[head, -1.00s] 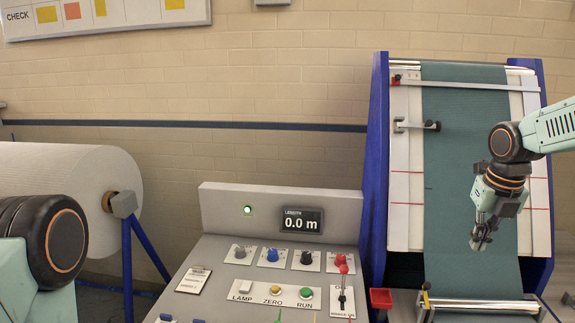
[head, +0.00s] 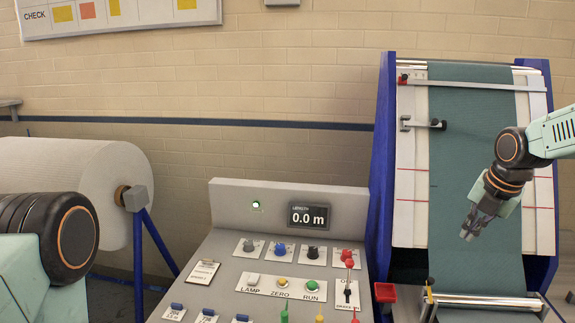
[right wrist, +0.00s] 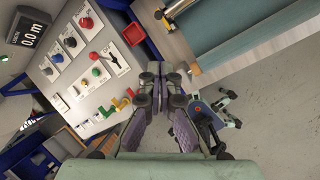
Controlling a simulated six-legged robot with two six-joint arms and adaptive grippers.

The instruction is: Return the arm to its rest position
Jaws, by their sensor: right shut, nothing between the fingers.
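My right gripper (head: 477,222) is in front of the green fabric (head: 455,140) on the inclined board in the head view. Its fingers point down and to the left. In the right wrist view the same gripper (right wrist: 160,80) has its fingers together with nothing between them, above the floor beside the control panel. My right arm comes in from the right edge. My left arm's dark joint shows at the lower left of the head view, but the left gripper is out of frame.
The control panel (head: 233,262) has knobs, buttons, a red-knobbed lever (head: 349,264) and a display (head: 309,216) reading 0.0 m. A small red tray (head: 385,293) is at its right. A large white roll (head: 70,175) stands at left. Blue side frames flank the board.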

